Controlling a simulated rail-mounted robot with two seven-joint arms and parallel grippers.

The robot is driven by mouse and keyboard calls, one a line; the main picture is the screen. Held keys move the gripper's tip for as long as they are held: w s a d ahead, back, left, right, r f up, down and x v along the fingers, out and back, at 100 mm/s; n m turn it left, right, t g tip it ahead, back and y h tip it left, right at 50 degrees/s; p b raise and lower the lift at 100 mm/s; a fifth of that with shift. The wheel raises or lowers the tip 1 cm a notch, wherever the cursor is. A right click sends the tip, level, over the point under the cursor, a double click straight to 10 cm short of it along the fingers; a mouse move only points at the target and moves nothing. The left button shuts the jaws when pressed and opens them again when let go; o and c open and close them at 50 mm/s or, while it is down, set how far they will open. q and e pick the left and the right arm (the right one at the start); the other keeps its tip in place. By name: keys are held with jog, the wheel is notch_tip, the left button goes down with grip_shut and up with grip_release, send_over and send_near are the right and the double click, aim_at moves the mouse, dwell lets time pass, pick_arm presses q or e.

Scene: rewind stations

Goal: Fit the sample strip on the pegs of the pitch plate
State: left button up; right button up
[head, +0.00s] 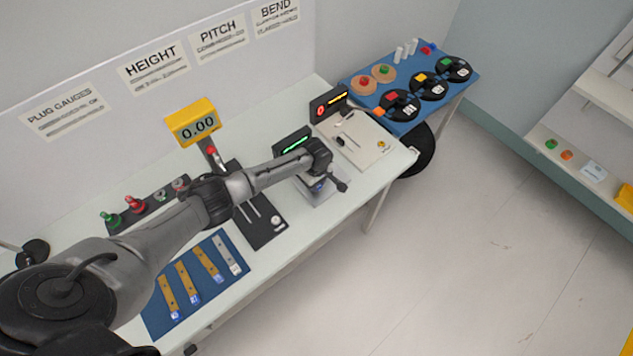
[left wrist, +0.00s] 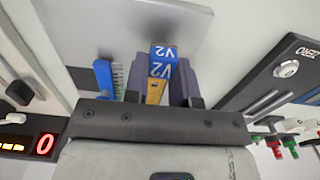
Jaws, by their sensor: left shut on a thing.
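My left gripper (head: 320,181) hangs over the pitch station, a light grey plate (head: 325,197) in front of a dark display with green lights (head: 293,143). In the left wrist view my left gripper (left wrist: 160,82) is shut on a sample strip (left wrist: 156,92), brass with a blue V2 tag (left wrist: 162,62). The grey pitch plate (left wrist: 95,28) lies beyond the fingertips. I cannot tell whether the strip touches it. The pegs cannot be made out; the gripper and strip cover part of the plate. My right gripper is not in view.
A blue mat (head: 158,318) with several strips lies at the front left. The height gauge (head: 193,122) reads 0.00, its dark base left of the pitch station. The bend station (head: 372,150) is to its right. Plug gauges (head: 135,204) stand at the back left.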

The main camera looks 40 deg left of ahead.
pick_arm(q)
jog(key=shift+p, duration=0.4)
dwell(0.7)
jog(key=shift+p, duration=0.3)
jog(key=shift+f, duration=0.25)
dwell(0.4)
jog(key=shift+f+b, duration=0.7)
jog(key=shift+f, duration=0.1)
jog(key=o, duration=1)
jog(key=shift+r, duration=0.1)
jog(key=shift+r+p, duration=1.25)
jog(key=shift+r, duration=5.6)
